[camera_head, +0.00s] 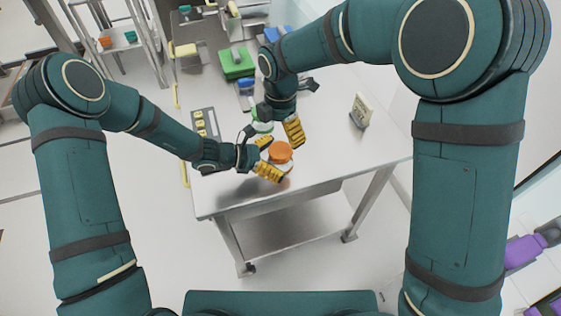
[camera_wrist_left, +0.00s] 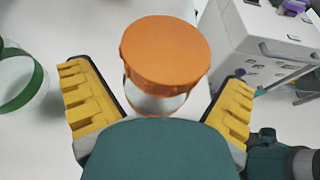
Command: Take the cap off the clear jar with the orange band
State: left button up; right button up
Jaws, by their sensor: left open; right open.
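The clear jar with the orange band (camera_head: 281,154) stands near the table's front edge, its orange top facing up. In the left wrist view, its wide orange cap (camera_wrist_left: 165,50) sits on the clear body (camera_wrist_left: 155,102). My left gripper (camera_head: 267,159) is open, its yellow fingers on either side of the jar; in the wrist view (camera_wrist_left: 162,105) gaps show between the fingers and the jar. My right gripper (camera_head: 280,126) is open behind the jar, partly hidden by its own wrist.
A clear jar with a green band (camera_head: 262,127) stands close behind my left gripper; it also shows in the left wrist view (camera_wrist_left: 38,82). A panel with yellow parts (camera_head: 205,125) lies left.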

pick_arm(q)
jog(key=shift+x, duration=0.85)
